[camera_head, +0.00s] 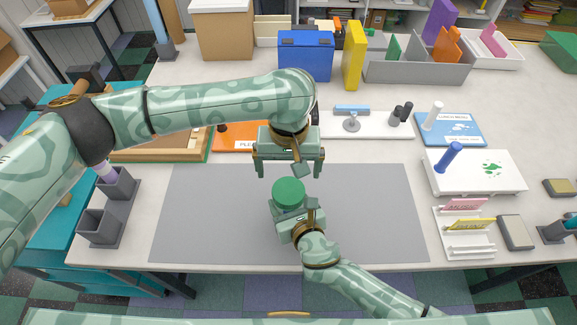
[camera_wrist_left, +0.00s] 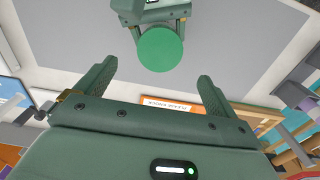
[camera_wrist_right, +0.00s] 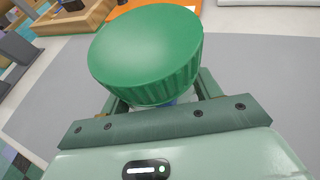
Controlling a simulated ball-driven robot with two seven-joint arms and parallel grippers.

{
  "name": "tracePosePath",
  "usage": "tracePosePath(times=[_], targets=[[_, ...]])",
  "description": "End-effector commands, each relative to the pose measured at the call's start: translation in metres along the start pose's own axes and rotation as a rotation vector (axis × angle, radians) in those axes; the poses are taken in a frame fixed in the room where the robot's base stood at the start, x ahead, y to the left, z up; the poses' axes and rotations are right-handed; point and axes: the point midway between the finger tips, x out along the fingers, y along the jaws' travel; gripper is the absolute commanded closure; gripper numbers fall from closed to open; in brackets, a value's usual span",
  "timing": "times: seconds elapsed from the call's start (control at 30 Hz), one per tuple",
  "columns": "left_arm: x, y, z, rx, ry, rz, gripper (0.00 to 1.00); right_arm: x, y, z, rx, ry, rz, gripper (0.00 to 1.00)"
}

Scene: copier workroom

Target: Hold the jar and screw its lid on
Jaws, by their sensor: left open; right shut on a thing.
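The green lid (camera_head: 289,192) is seen from above in the head view, over my right gripper (camera_head: 291,212). In the right wrist view the ribbed lid (camera_wrist_right: 146,55) sits over the fingers and hides most of what they hold. A small bluish patch of the jar (camera_wrist_right: 183,97) shows under it. My right gripper is shut on the jar. Whether the lid is threaded on, I cannot tell. My left gripper (camera_head: 288,169) is open and empty, behind the lid in the head view. In the left wrist view the lid (camera_wrist_left: 160,49) lies beyond its fingertips, apart from them.
The grey mat (camera_head: 195,215) is bare around the grippers. Grey holders (camera_head: 105,215) stand at its left. A white box (camera_head: 475,172) and a small card rack (camera_head: 465,235) are at its right. A blue box (camera_head: 305,55) and a grey bin (camera_head: 418,70) stand behind.

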Motion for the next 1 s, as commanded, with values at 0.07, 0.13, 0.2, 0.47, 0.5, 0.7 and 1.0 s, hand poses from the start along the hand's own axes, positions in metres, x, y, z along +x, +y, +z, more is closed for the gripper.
tracePosePath(times=[0.07, 0.13, 0.2, 0.47, 0.5, 0.7, 1.0], targets=[[0.000, 0.000, 0.000, -0.011, -0.001, 0.000, 0.05, 0.000, 0.000, 0.000, 0.000, -0.001, 0.000, 1.00], [0.000, 0.000, 0.000, -0.011, -0.002, 0.000, 0.05, 0.000, 0.000, 0.000, 0.000, -0.001, 0.000, 1.00], [0.000, 0.000, 0.000, -0.010, -0.001, 0.000, 0.05, 0.000, 0.000, 0.000, 0.000, -0.001, 0.000, 1.00], [0.014, 0.000, 0.001, -0.010, -0.005, 0.000, 0.05, 0.000, 0.000, 0.000, 0.000, -0.001, 0.000, 1.00], [0.019, 0.000, 0.001, -0.010, -0.004, -0.001, 0.05, 0.000, 0.000, 0.000, 0.000, -0.001, 0.000, 1.00], [0.051, 0.000, 0.001, -0.009, -0.004, -0.001, 0.05, 0.000, 0.000, 0.000, 0.000, -0.001, 0.000, 1.00], [0.079, 0.000, 0.000, -0.008, -0.002, -0.001, 0.05, 0.000, 0.000, 0.000, 0.000, -0.001, 0.000, 1.00]])
